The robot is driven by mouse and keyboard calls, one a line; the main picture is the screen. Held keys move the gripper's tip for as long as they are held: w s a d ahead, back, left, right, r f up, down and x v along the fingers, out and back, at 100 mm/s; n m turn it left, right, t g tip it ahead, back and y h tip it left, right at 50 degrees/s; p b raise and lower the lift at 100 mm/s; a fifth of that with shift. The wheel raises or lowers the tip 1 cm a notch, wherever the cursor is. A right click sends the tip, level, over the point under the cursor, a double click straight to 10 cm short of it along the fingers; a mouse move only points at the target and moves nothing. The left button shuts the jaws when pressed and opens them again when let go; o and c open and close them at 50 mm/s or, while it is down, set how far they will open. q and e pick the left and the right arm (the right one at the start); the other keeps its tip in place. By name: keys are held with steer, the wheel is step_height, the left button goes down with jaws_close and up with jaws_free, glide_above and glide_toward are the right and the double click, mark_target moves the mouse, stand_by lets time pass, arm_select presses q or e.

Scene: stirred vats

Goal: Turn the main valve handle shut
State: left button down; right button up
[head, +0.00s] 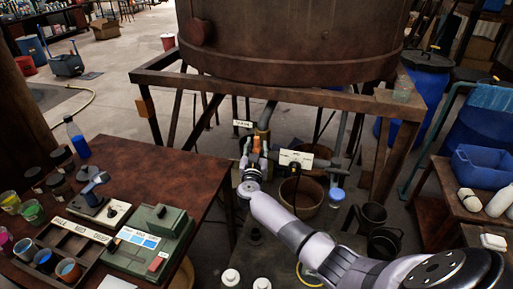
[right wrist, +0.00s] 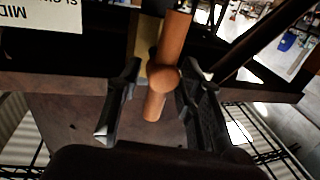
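The valve handle (head: 256,144) is an orange bar on a brass-coloured pipe fitting (head: 263,128) under the big rusty vat (head: 290,40). My right gripper (head: 253,158) is at the handle, with its arm coming from the lower right. In the right wrist view the orange handle (right wrist: 165,80) stands between the two dark fingers of the gripper (right wrist: 158,88). The fingers are spread, with a clear gap between the left finger and the handle; whether the right finger touches it I cannot tell. My left gripper is not in view.
A small sign (head: 243,123) sits by the valve and another (head: 297,159) to its right. The vat's frame beam (head: 290,93) runs above. A brown bucket (head: 301,195) stands below right. A rusty table (head: 150,165) with a green device (head: 150,240) is at left.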

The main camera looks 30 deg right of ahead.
jaws_close()
